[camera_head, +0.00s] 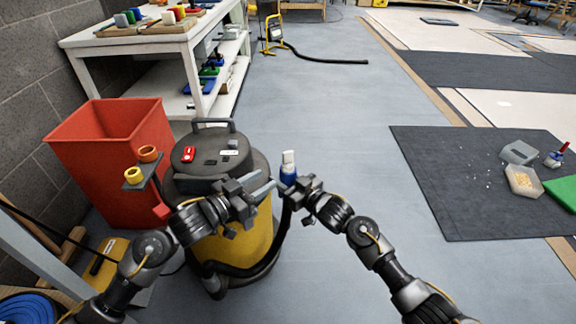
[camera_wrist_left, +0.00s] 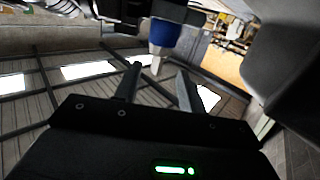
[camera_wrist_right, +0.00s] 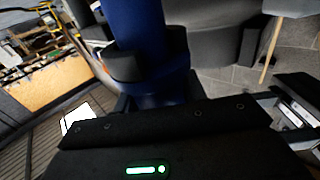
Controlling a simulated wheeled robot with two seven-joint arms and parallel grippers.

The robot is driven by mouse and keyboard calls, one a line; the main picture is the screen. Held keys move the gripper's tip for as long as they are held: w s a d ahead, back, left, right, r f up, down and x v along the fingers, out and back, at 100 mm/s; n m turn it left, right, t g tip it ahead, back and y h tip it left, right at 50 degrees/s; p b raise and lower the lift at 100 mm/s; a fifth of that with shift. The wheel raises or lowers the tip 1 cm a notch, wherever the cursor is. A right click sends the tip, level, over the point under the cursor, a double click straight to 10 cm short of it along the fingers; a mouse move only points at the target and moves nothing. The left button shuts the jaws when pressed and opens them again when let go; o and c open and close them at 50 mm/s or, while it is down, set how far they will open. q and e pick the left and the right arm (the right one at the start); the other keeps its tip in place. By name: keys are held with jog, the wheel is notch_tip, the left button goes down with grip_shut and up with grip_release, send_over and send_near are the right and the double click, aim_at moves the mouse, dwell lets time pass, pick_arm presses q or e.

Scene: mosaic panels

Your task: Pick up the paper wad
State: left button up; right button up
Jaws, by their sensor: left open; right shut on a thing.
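My right gripper (camera_head: 290,184) is shut on a blue item with a white top (camera_head: 289,160), held upright above the floor in front of the vacuum. The same blue item fills the upper middle of the right wrist view (camera_wrist_right: 138,40) and shows beyond the left fingers in the left wrist view (camera_wrist_left: 164,34). I cannot make out a paper wad for certain. My left gripper (camera_head: 268,188) is open and empty, just left of the blue item and apart from it, in front of the vacuum's body. Its two fingers show in the left wrist view (camera_wrist_left: 158,88).
The yellow and black vacuum (camera_head: 240,235) stands close under my left arm, its hose curling in front. A red bin (camera_head: 110,165) and a white shelf table (camera_head: 150,40) are left. A dark mat (camera_head: 450,190) holds containers and scattered bits at right. The middle floor is clear.

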aim_at(293, 164)
pick_arm(q)
jog(key=x, duration=0.6)
jog(key=shift+f+x, duration=0.15)
jog(key=shift+x, duration=1.35)
jog(key=shift+f+x, duration=0.1)
jog(key=shift+x, duration=1.4)
jog(key=shift+f, duration=0.1)
jog(key=c, duration=0.8)
